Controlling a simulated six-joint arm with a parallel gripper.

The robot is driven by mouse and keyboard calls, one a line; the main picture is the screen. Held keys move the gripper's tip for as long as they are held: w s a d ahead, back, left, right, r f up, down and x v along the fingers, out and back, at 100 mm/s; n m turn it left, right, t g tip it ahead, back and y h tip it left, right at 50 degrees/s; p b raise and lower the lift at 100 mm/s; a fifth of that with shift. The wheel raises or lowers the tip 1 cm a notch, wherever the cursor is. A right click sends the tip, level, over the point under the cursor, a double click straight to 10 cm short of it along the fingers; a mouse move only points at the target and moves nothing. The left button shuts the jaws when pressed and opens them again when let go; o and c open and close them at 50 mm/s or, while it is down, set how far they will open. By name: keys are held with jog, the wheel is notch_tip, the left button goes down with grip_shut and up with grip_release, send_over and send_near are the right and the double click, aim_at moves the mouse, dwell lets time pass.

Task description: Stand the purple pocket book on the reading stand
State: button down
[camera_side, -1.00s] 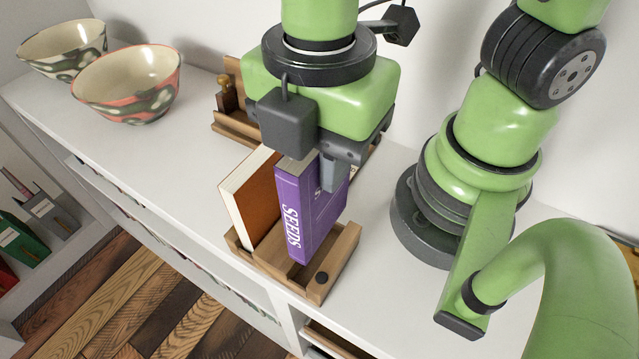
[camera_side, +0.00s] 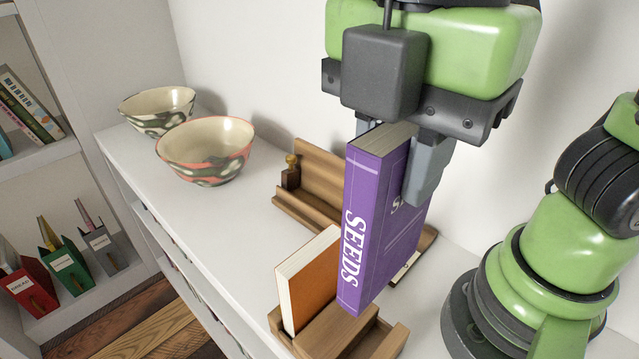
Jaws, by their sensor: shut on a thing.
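My gripper (camera_side: 400,165) is shut on the purple pocket book (camera_side: 378,225), lettered SEEDS, gripping it near its top edge. The book is upright and stands well above the orange book beside it. Its lower edge overlaps the wooden book rack (camera_side: 335,332) in the picture; I cannot tell whether it is fully clear of the rack. A wooden stand with a sloped back and front ledge, seemingly the reading stand (camera_side: 318,172), is on the shelf top behind. The purple book and gripper hide much of its right part.
An orange book (camera_side: 308,280) leans in the rack, just left of the purple book. A small dark object with a brass knob (camera_side: 291,172) is at the stand's left end. Two patterned bowls (camera_side: 205,150) (camera_side: 157,108) are farther left. The white shelf top between bowls and rack is clear.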

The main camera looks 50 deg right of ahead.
dwell(0.6)
notch_tip(320, 180, up, 5)
jog(key=shift+r, duration=0.1)
jog(key=w+d+m+y, duration=0.1)
jog(key=w+d+m, duration=1.7)
jog(key=w, duration=0.4)
notch_tip(320, 180, down, 20)
jog(key=a, duration=0.1)
jog(key=shift+a, duration=0.4)
